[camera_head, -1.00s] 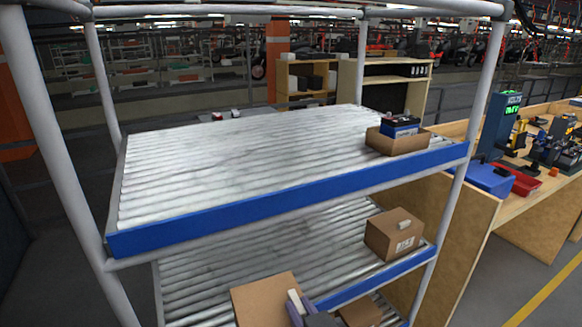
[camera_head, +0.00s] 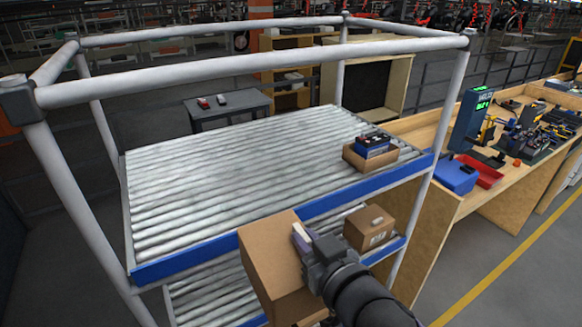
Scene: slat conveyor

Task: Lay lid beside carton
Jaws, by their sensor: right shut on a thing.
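My right gripper (camera_head: 305,240) is shut on a brown cardboard piece, the lid (camera_head: 268,262), by its right edge. The lid shows a broad face and hangs tilted in front of the shelf's blue front rail. A small brown cardboard part (camera_head: 312,319) shows below the gripper and is mostly hidden. An open carton (camera_head: 358,162) with a dark and blue item (camera_head: 372,146) in it sits at the right front of the upper roller shelf (camera_head: 230,190). A closed carton (camera_head: 368,228) sits on the lower level at the right. My left gripper is not in view.
The upper rollers are bare left of the open carton. White frame posts (camera_head: 85,215) and a top bar (camera_head: 250,65) surround the rack. A blue front rail (camera_head: 330,200) edges the shelf. A workbench (camera_head: 440,135) with a blue bin (camera_head: 455,177) and a red bin (camera_head: 482,172) is at right.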

